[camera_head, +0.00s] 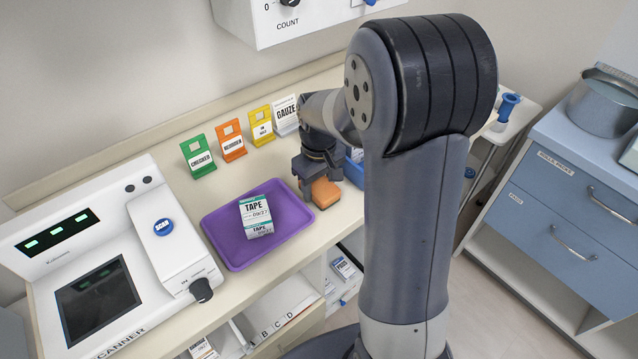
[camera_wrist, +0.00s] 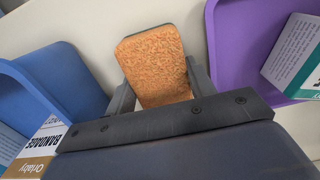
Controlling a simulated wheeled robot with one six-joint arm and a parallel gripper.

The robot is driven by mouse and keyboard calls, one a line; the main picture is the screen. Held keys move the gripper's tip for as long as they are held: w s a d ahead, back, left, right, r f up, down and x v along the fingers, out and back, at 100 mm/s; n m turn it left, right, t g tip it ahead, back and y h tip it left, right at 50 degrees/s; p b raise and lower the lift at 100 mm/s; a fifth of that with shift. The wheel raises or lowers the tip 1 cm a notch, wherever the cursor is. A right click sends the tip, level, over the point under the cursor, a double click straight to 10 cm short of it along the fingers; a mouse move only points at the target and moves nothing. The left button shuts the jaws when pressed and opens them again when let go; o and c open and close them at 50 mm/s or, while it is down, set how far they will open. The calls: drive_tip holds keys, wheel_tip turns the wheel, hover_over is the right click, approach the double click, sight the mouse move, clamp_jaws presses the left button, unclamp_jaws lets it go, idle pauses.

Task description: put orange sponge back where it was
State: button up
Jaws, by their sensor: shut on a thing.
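The orange sponge (camera_head: 325,192) is between the fingers of my gripper (camera_head: 314,186), at the right edge of the purple tray. In the wrist view the sponge (camera_wrist: 154,66) shows its rough orange face and a dark edge, with a finger of my gripper (camera_wrist: 158,88) on each side. My gripper is shut on it. The sponge is over the cream counter (camera_head: 215,188), between the purple tray and a blue tray; I cannot tell whether it touches the counter.
The purple tray (camera_head: 222,245) holds a TAPE box (camera_head: 256,215). A blue tray (camera_wrist: 62,78) with a BANDAGE box (camera_wrist: 40,146) lies on the sponge's other side. Green (camera_head: 198,157), orange (camera_head: 230,141) and yellow (camera_head: 261,126) tags stand behind. A scanner (camera_head: 150,300) is at left.

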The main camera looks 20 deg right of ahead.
sight(319, 184)
drive_tip(key=shift+f, duration=0.15)
drive_tip(key=o, duration=0.9)
wheel_tip(319, 184, up, 12)
drive_tip(key=shift+r, duration=0.2)
